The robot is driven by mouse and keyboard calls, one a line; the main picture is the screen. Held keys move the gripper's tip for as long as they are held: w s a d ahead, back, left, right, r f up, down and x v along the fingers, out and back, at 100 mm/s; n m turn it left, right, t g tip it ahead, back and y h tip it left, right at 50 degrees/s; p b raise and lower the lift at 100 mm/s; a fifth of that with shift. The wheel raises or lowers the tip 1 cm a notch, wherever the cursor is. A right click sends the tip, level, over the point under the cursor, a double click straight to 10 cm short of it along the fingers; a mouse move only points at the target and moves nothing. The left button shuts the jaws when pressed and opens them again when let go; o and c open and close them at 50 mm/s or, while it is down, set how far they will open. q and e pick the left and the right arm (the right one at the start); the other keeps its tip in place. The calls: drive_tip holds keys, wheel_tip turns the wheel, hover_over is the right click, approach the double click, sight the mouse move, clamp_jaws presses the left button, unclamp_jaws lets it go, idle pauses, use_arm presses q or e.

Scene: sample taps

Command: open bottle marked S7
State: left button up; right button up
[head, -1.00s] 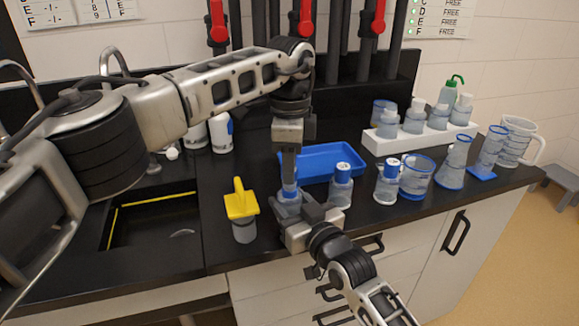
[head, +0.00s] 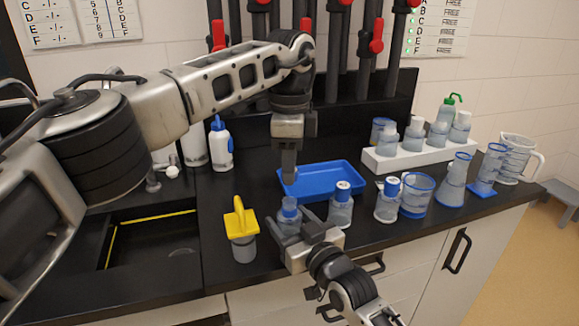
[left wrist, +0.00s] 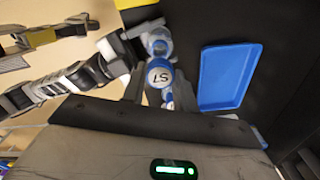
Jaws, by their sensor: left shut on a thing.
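The bottle marked S7 (head: 289,222) stands upright near the counter's front edge, its translucent blue neck showing without a cap. My right gripper (head: 303,235) is shut around its body from the front. My left gripper (head: 289,175) is above the bottle, apart from its neck. In the left wrist view, the white-topped blue cap (left wrist: 160,75) with S7 on it, seen turned round, sits in my left gripper. The bottle (left wrist: 155,38) shows beyond it. In the head view the cap is hidden by the finger.
An empty blue tray (head: 340,168) lies behind the bottle. Capped bottles (head: 341,208) (head: 388,202) and a beaker (head: 416,198) stand to the right. A jar with a yellow handled top (head: 240,225) stands left, beside the sink (head: 150,240). A white rack (head: 415,160) holds several bottles.

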drive_tip(key=shift+o, duration=0.7)
